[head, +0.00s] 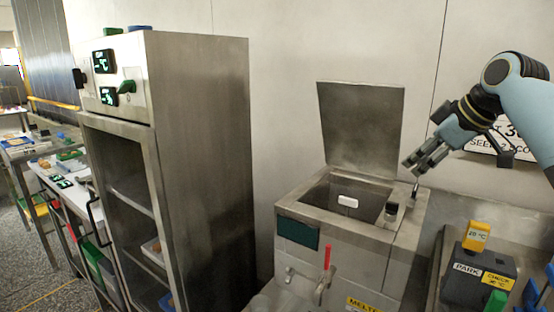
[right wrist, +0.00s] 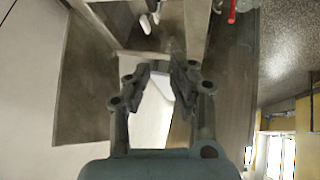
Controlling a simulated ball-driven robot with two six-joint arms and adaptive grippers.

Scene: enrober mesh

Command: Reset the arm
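My right gripper (head: 412,168) is in the upper right of the head view, beside the raised lid (head: 362,125) and above the right rim of the steel melter (head: 335,262). Its two fingers are apart, with nothing between them. The right wrist view also shows the right gripper (right wrist: 165,68) with a gap between its fingers. My left gripper is not in either view.
A white block (head: 347,201) shows inside the melter's opening. A red-handled tap (head: 328,256) is on the front. A tall steel cabinet (head: 200,170) stands left. A dark PARK holder (head: 466,285) is right.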

